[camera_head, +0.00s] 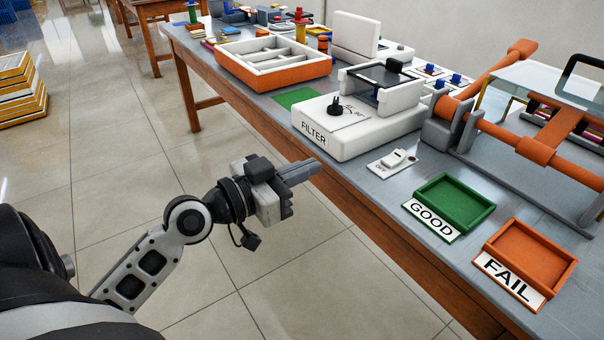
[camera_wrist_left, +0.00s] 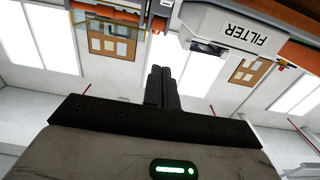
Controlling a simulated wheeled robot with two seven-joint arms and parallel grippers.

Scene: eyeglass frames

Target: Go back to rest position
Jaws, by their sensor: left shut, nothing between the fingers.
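My left gripper (camera_head: 300,172) is shut and empty. It is held out in front of the table's long edge, beside the white FILTER device (camera_head: 362,122), and does not appear to touch anything. In the left wrist view the shut fingers (camera_wrist_left: 162,86) point up the picture, with the FILTER device (camera_wrist_left: 236,30) beyond them to the right. My right gripper is not in view.
The grey-topped table (camera_head: 392,195) carries a green GOOD tray (camera_head: 455,203), an orange FAIL tray (camera_head: 530,254), a small switch box (camera_head: 391,163), an orange divided tray (camera_head: 275,62) and an orange-and-grey machine (camera_head: 500,125). Yellow-edged stacked boxes (camera_head: 20,90) stand left. The tiled floor between is clear.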

